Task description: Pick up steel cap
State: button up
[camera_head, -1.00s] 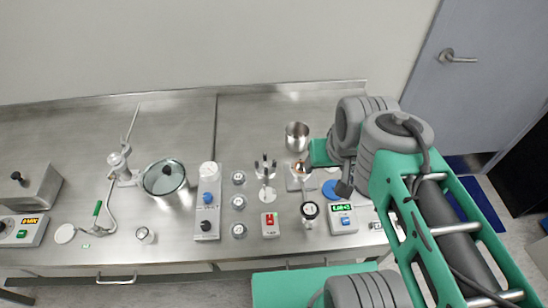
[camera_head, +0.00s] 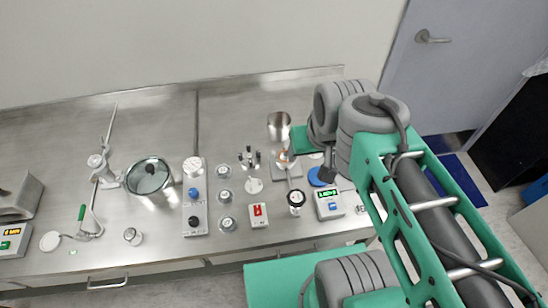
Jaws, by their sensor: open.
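I cannot tell for sure which piece is the steel cap. Three small round metallic-looking pieces (camera_head: 224,196) stand in a column on the steel bench, left of centre. An open steel cup (camera_head: 279,126) stands upright farther back. My gripper (camera_head: 324,177) is a small dark shape under the arm's end, above the bench near a blue disc (camera_head: 316,178). It is apart from the three round pieces, to their right. The arm hides much of it, and I see nothing held in it.
A clamp stand (camera_head: 101,165) is at left. The back of the bench is mostly clear.

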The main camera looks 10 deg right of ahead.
aim_at(244, 163)
jog(key=u, duration=0.05)
jog(key=k, duration=0.5)
jog(key=u, duration=3.6)
jog(key=k, duration=1.1)
jog(key=z, duration=1.05)
jog(key=i, duration=1.5)
jog(key=z, duration=0.05)
